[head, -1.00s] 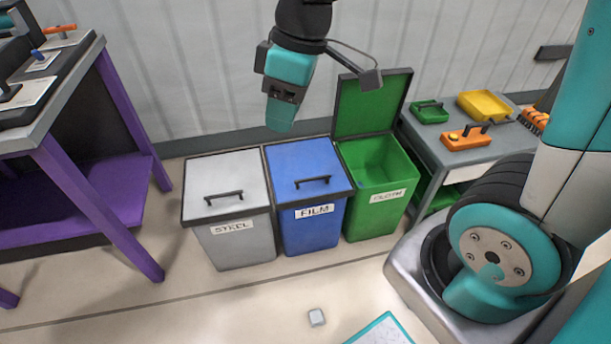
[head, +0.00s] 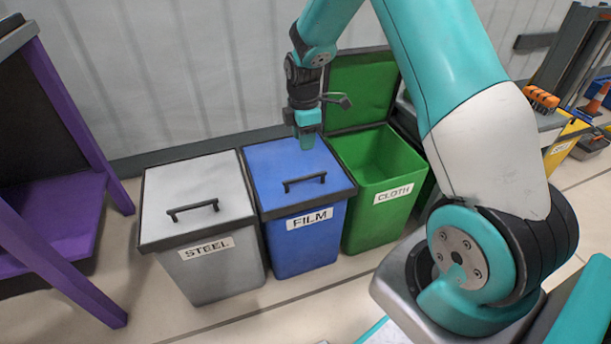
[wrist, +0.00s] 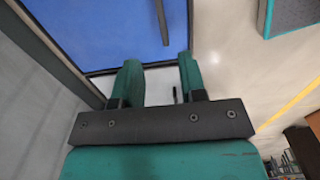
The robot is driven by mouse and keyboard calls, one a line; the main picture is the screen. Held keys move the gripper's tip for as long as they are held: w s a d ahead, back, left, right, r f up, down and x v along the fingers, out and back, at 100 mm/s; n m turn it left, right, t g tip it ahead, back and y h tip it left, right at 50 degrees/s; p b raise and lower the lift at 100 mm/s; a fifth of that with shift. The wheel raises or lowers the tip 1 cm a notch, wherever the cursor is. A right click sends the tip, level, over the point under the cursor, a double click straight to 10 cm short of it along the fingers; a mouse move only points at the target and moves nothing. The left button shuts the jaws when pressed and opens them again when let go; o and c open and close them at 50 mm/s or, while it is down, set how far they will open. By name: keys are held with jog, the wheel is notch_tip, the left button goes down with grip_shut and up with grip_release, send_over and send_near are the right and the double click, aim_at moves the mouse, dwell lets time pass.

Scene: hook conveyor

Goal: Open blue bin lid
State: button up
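The blue bin (head: 310,246), labelled FILM, stands between a grey bin and a green bin. Its blue lid (head: 268,165) is closed and has a dark bar handle (head: 305,181) near the front edge. My gripper (head: 307,143) points down over the rear right part of the lid, behind the handle in the head view. In the wrist view my gripper (wrist: 160,78) has its two teal fingers apart with nothing between them. The blue lid (wrist: 105,35) and the handle (wrist: 163,22) lie beyond the fingertips. The exact height above the lid is hard to tell.
The grey STEEL bin (head: 209,268) on the left has a closed lid. The green CLOTH bin (head: 382,221) on the right has its lid (head: 362,88) raised upright, close to my gripper. A purple-framed table (head: 45,220) stands at the far left.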

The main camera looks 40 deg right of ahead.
aim_at(304, 177)
notch_tip(304, 177, down, 12)
jog(key=b, duration=0.3)
jog(key=shift+s+f, duration=0.1)
jog(key=shift+f, duration=0.1)
jog(key=shift+c, duration=0.2)
